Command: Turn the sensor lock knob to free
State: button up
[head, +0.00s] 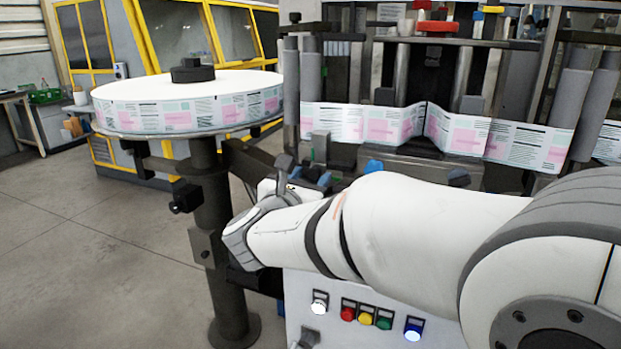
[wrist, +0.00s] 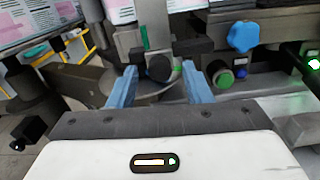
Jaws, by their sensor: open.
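My gripper (wrist: 159,72) is open in the wrist view, with a blue finger on each side. A dark round knob (wrist: 158,68) appears between the fingertips, with a small green light at its right. I cannot tell whether the fingers touch it. A blue star-shaped knob (wrist: 242,36) is to the right, apart from the fingers. No label is readable, so which one is the sensor lock knob is not certain; the dark one is in line with my gripper. In the head view my arm hides most of this area; a blue knob (head: 373,166) shows above it.
In the head view, a large label reel (head: 187,88) stands at left, and the printed web (head: 365,124) runs across the machine. Colored buttons (head: 366,319) are on the front panel. Open floor is at left.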

jog(key=shift+w, duration=0.1)
jog(key=shift+c, duration=0.5)
grip_shut()
